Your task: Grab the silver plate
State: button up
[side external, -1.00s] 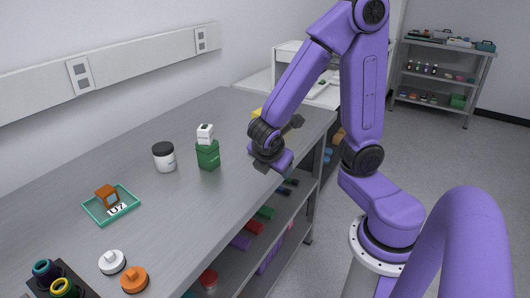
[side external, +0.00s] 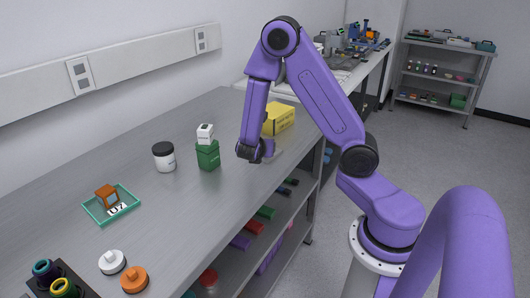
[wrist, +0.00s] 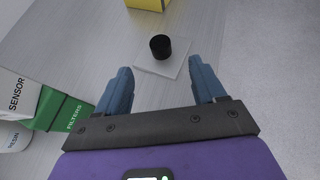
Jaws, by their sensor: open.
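The silver plate (wrist: 165,68) is a thin, light grey square with a black round knob (wrist: 160,46) on top, lying on the bench in the wrist view. In the side external view, only part of what looks like the plate (side external: 275,156) shows beside my gripper (side external: 255,157). In the wrist view my gripper (wrist: 162,70) has its two blue fingers spread wide, with nothing between them. The fingers point toward the plate and knob from the near side. I cannot tell the exact height of the fingertips above the bench.
A yellow box (side external: 279,119) stands behind the plate. A green box (side external: 208,155) with a white box (side external: 205,134) on top and a white jar (side external: 164,157) stand left of my gripper. A teal tray (side external: 97,214) is farther left. The bench's right edge is close.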

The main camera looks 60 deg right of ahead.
jog(key=x, duration=1)
jog(key=shift+w+d+f, duration=0.1)
jog(key=shift+d+f, duration=0.05)
jog(key=shift+d, duration=0.05)
grip_shut()
